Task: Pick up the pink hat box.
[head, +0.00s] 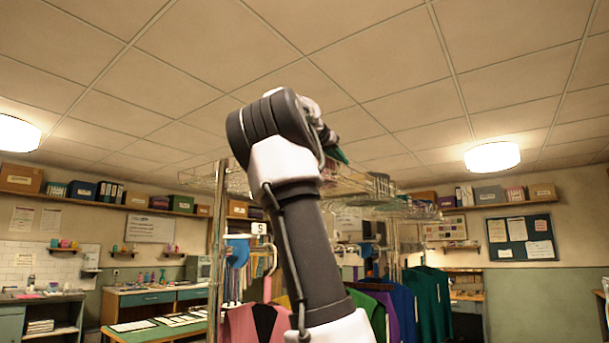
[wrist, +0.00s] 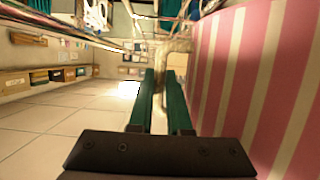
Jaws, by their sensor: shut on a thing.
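The pink hat box (wrist: 260,85), with pink and cream stripes, fills the right side of the wrist view. Its near side runs past the picture edge. My gripper (wrist: 161,75) has two green fingers, close together with a narrow gap between them. The striped side lies just right of the right finger; I cannot tell whether they touch.
A wire rack (head: 375,195) stands behind my arm, with a metal post (head: 217,255) on its left. Garments (head: 400,305) hang below it. Wall shelves with boxes (head: 85,191) line the back, and a workbench (head: 150,298) stands at left. Ceiling lamps (head: 491,156) hang overhead.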

